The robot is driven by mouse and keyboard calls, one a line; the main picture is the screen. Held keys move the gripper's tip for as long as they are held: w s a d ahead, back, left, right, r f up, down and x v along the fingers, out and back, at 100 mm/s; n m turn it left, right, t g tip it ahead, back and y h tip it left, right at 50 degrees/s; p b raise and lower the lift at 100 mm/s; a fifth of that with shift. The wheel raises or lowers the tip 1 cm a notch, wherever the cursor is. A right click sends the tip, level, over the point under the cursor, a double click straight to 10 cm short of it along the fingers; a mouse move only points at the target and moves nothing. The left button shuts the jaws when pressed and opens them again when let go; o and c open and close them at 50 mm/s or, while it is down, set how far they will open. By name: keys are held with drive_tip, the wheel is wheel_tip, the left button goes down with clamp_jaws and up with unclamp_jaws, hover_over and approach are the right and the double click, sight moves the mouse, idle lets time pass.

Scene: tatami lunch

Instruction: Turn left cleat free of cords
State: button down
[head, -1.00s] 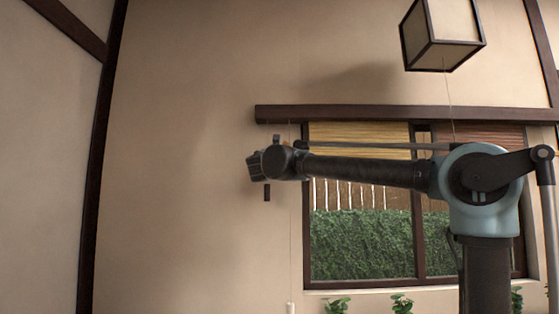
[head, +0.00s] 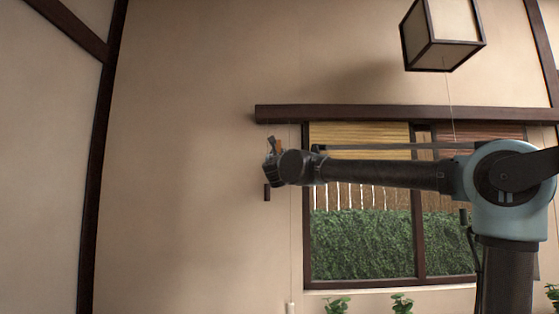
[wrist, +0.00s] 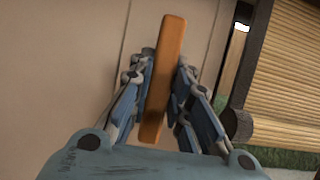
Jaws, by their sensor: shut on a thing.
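My gripper (wrist: 154,100) is shut on an orange-brown wooden bar, which looks like the left cleat (wrist: 165,75). The bar stands slightly tilted between the fingers in the wrist view. No cord shows around its visible part. In the head view my gripper (head: 271,165) is at the wall left of the window, seen side-on. A small orange patch of the bar (head: 279,145) shows above it. A thin cord (head: 291,240) hangs just right of the gripper, ending in a white pull (head: 291,308). My wrist hides much of the cleat.
A dark beam (head: 380,114) runs above the window. A yellow blind (head: 360,135) and a brown blind (head: 480,134) hang under it. A paper lantern (head: 442,38) hangs at upper right. Plants (head: 402,303) line the bottom. The wall at left is bare.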

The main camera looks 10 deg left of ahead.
idle(0.3)
drive_tip(key=c, duration=1.5)
unclamp_jaws()
drive_tip(key=shift+w, duration=0.15)
drive_tip(key=v, duration=1.2)
